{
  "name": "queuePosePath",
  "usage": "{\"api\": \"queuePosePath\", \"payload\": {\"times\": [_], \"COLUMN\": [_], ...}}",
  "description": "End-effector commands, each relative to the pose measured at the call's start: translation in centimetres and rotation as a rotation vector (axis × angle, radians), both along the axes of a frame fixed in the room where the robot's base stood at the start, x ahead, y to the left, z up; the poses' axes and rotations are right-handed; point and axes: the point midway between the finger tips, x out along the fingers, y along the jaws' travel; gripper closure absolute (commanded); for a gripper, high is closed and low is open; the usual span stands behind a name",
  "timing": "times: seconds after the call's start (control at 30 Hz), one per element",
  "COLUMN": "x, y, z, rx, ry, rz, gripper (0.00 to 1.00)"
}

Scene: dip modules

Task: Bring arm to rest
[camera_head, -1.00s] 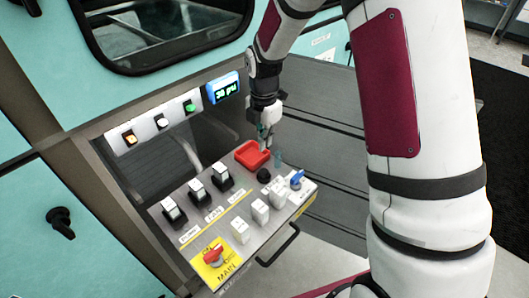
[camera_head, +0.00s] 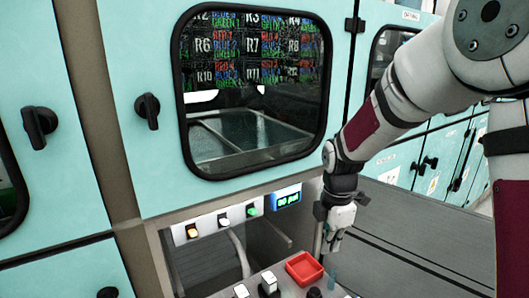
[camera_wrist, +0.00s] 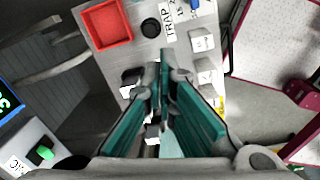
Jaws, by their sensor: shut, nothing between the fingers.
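My gripper (camera_head: 330,248) hangs at the end of my arm, pointing down above the control panel (camera_head: 252,279), just left of the grey slatted surface. In the wrist view my gripper (camera_wrist: 163,62) shows teal fingers brought together with nothing between them. The red square tray (camera_head: 304,268) lies on the panel near the fingers in the head view, and at the top left of the wrist view (camera_wrist: 106,24). The fingers appear apart from the tray.
A black knob (camera_wrist: 151,28) and white switches (camera_wrist: 202,40) stand on the panel. A lit display (camera_head: 287,196) and coloured buttons (camera_head: 222,220) sit behind. A teal cabinet with a window (camera_head: 254,84) rises at the back. Grey slatted surface (camera_head: 400,235) lies clear at right.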

Motion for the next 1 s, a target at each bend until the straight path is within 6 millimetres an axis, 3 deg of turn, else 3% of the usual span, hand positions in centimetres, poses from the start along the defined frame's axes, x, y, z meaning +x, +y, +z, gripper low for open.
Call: {"api": "queuePosePath", "payload": {"times": [0.03, 0.2, 0.5, 0.8, 1.0], "x": [-1.3, -5.9, -15.2, -24.5, -28.2], "y": [-0.2, -0.9, -1.8, -2.2, -2.3], "z": [2.5, 8.3, 15.5, 18.9, 19.2], "rx": [0.002, 0.029, 0.127, 0.286, 0.371], "ry": [-0.025, -0.082, -0.173, -0.229, -0.234], "rz": [-0.082, -0.395, -0.945, -1.471, -1.7], "gripper": [1.0, 1.0, 1.0, 1.0, 1.0]}}
